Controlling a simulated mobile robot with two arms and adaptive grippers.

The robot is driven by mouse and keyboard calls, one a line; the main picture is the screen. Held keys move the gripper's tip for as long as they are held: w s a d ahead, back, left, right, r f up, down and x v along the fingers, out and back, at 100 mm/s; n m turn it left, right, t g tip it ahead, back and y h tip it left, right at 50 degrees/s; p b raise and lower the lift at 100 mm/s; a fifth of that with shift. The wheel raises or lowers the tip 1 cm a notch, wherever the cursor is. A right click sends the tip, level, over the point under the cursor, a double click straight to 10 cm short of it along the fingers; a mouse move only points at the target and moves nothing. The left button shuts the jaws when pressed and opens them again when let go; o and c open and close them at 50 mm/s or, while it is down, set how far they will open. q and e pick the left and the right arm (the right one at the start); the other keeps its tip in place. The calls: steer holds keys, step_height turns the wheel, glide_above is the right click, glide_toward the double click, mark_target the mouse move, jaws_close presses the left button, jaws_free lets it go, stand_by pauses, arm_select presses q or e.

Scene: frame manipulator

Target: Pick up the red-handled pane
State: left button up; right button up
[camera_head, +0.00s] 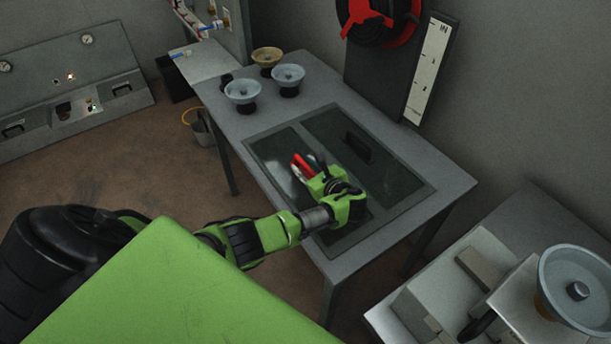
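The red handle (303,163) stands up from the left dark glass pane (276,152), which lies in a grey frame (425,190) on the table. My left gripper (308,166) is down at this handle, with its fingers at the handle's sides. The gripper body hides part of the handle and the pane, and I cannot tell whether the fingers are shut on it. The pane appears to lie flat in the frame. My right gripper is not in view.
A second dark pane (390,178) with a black handle (357,147) lies to the right in the same frame. Several suction-cup-like bowls, including a blue one (242,92), stand at the table's far left end. A red and black reel (380,18) is behind the table.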

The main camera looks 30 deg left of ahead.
arm_select(q)
jaws_close()
steer(key=shift+w+r, duration=0.1)
steer(key=shift+r, duration=0.05)
steer(key=shift+a+r, duration=0.1)
steer(key=shift+r, duration=0.6)
steer(key=s+d+r+b, duration=0.1)
steer(key=s+d+r, duration=0.8)
steer(key=d+r, duration=0.2)
steer(key=shift+r, duration=0.25)
